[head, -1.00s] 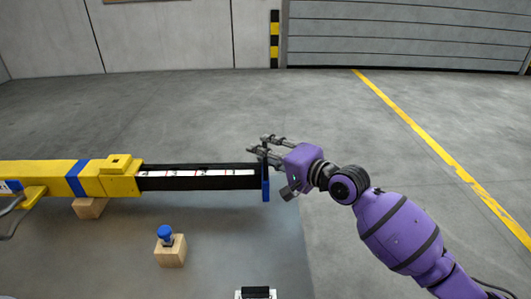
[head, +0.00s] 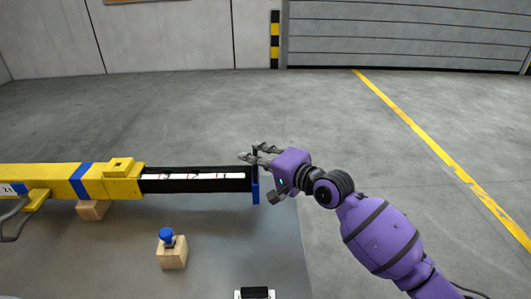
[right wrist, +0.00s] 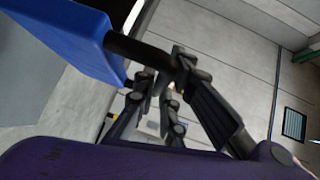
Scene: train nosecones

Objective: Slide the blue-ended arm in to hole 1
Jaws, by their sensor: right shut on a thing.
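A black arm (head: 200,180) with a white marked strip along its side sticks out of the right end of a yellow beam (head: 120,186). Its blue end plate (head: 255,188) is at the right tip. My right gripper (head: 256,152) is at the upper part of this blue end and is shut on a dark bar there. In the right wrist view the blue end (right wrist: 70,35) fills the upper left, and a black bar runs from it between the fingers (right wrist: 160,90). Hole 1 cannot be made out. My left gripper is not in view.
A blue-topped knob on a wooden block (head: 172,252) stands on the grey table in front of the beam. Another wooden block (head: 93,210) sits under the beam. A black-and-white object (head: 255,293) is at the front edge. Open floor lies to the right.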

